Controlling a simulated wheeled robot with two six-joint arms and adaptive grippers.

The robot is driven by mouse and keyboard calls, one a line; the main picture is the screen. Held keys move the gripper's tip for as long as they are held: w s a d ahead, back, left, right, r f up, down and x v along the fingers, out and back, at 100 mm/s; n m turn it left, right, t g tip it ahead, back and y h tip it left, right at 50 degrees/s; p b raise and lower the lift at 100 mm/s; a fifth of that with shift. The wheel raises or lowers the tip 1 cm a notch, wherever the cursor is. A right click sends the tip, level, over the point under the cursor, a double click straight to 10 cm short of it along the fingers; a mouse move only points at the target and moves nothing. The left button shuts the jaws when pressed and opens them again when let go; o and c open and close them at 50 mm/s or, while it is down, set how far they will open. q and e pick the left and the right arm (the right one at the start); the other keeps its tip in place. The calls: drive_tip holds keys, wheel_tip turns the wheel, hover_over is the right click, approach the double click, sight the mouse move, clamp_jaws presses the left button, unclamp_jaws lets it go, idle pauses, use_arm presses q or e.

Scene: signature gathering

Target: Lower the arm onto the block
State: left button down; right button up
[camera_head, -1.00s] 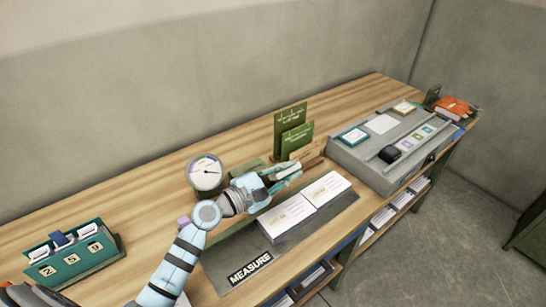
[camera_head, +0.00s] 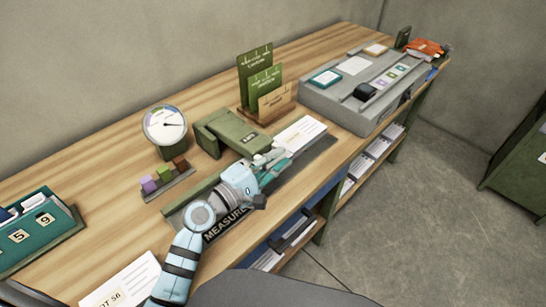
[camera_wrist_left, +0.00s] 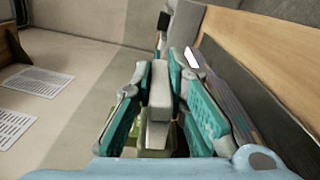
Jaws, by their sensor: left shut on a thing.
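A green block-shaped device (camera_head: 228,130) with a small label stands on the bench, behind the dark measuring mat (camera_head: 312,160) marked MEASURE. My left gripper (camera_head: 272,160) is at the device's front right end, over the mat. In the left wrist view, the teal fingers are closed around a pale grey bar (camera_wrist_left: 160,92). I cannot tell whether this bar is the device's arm, nor whether it touches anything below. A dial gauge (camera_head: 166,127) stands left of the device. A small rack of purple, green and brown blocks (camera_head: 165,174) lies in front of the dial. My right gripper is not in view.
A white card (camera_head: 300,132) lies on the mat's far end, and another card (camera_head: 125,283) lies at front left. Green upright cards (camera_head: 262,85) stand behind. A grey tray unit (camera_head: 350,95) is at right. The teal number holder (camera_head: 38,230) is at far left.

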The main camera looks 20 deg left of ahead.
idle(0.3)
use_arm(q)
drive_tip(key=c, duration=1.9)
unclamp_jaws()
drive_tip(key=shift+w, duration=0.1)
drive_tip(key=o, duration=0.3)
drive_tip(key=shift+w+f, duration=0.1)
drive_tip(key=shift+w, duration=0.1)
drive_tip(key=shift+s+a+f, duration=0.1)
drive_tip(key=shift+s, duration=0.2)
drive_tip(key=v, duration=1.1)
drive_tip(key=shift+s, duration=0.25)
drive_tip(key=shift+a, duration=0.1)
